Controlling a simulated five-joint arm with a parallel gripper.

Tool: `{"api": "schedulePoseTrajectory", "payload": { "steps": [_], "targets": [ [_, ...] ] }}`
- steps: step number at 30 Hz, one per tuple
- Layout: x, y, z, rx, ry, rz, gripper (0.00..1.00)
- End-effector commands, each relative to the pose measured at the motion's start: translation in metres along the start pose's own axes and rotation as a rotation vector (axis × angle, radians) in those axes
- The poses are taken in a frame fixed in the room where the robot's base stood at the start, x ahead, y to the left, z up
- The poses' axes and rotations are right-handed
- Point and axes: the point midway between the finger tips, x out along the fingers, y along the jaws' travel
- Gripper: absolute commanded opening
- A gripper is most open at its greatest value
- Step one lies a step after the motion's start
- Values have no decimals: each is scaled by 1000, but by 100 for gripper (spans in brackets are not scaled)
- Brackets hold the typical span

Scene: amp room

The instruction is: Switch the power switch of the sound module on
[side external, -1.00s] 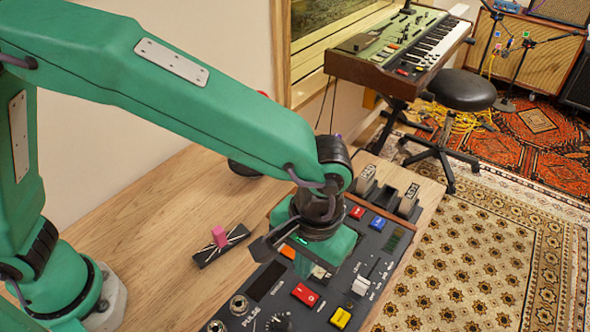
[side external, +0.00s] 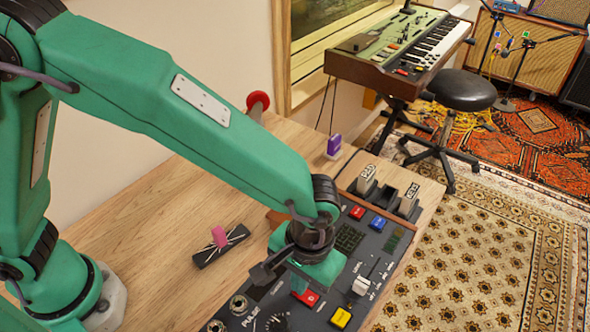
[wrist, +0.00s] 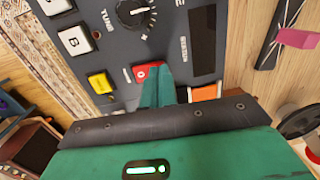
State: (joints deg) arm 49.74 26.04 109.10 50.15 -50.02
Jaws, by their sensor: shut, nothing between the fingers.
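The sound module (side external: 362,262) is a dark panel with coloured buttons, knobs and a slider, on the wooden table. A red button or rocker (side external: 308,297) sits partly behind my gripper (side external: 303,287); it also shows in the wrist view (wrist: 148,71). My gripper is shut and empty, pointing down over the panel. In the wrist view its green fingertips (wrist: 157,78) overlap the red button's edge; I cannot tell whether they touch. An orange button (wrist: 205,92) is beside the fingers. No label clearly identifies the power switch.
A yellow button (side external: 340,317) and a level slider (side external: 361,286) are close by. A pink block (side external: 219,237) on a black strip (side external: 207,255) lies left of the module. A purple block (side external: 334,145) and grey levers (side external: 408,200) are behind. Bare table lies at left.

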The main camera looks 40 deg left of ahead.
Motion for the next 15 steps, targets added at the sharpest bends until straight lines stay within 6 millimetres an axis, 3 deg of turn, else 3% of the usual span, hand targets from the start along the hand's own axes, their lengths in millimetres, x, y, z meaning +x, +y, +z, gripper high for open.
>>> {"api": "schedulePoseTrajectory", "payload": {
  "steps": [15],
  "targets": [
    [3,2,0,0,-1,-2,0]
  ]
}}
